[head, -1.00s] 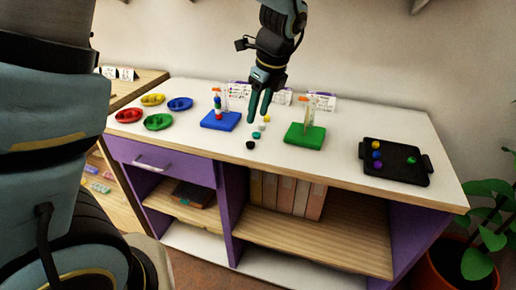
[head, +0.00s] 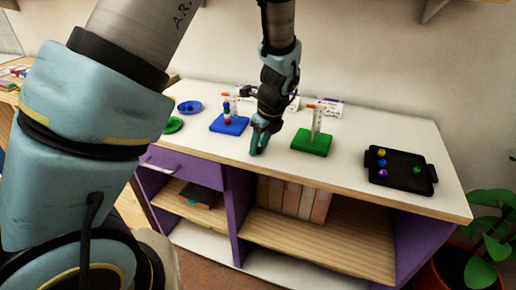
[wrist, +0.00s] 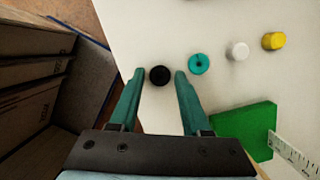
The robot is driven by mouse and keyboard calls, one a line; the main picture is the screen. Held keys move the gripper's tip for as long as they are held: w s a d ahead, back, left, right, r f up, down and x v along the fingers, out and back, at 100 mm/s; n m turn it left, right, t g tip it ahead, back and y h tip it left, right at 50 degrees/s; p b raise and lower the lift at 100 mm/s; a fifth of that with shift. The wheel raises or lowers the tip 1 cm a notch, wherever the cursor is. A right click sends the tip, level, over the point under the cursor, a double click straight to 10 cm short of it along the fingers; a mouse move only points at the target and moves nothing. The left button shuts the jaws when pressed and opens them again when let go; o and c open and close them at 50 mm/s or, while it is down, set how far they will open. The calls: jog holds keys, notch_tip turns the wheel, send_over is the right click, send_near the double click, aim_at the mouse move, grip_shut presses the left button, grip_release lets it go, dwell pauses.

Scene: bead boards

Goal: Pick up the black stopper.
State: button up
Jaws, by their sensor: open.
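The black stopper (wrist: 160,75) shows in the wrist view as a small round black piece on the white tabletop, near its front edge. My gripper (wrist: 158,77) is open, with one green finger on each side of the stopper near the fingertips. No firm contact with either finger shows, and a small gap is visible on both sides. In the head view my gripper (head: 257,150) is low at the table's front edge, and the black stopper is hidden behind it.
In the wrist view a teal ring-like piece (wrist: 199,64) lies just right of the right finger, then a white piece (wrist: 237,51) and a yellow one (wrist: 273,41). A green board (head: 312,142), blue board (head: 229,125) and black tray (head: 378,178) stand on the table.

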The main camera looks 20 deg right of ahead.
jog(key=shift+c, duration=0.4)
grip_shut()
jog(key=shift+r, duration=0.1)
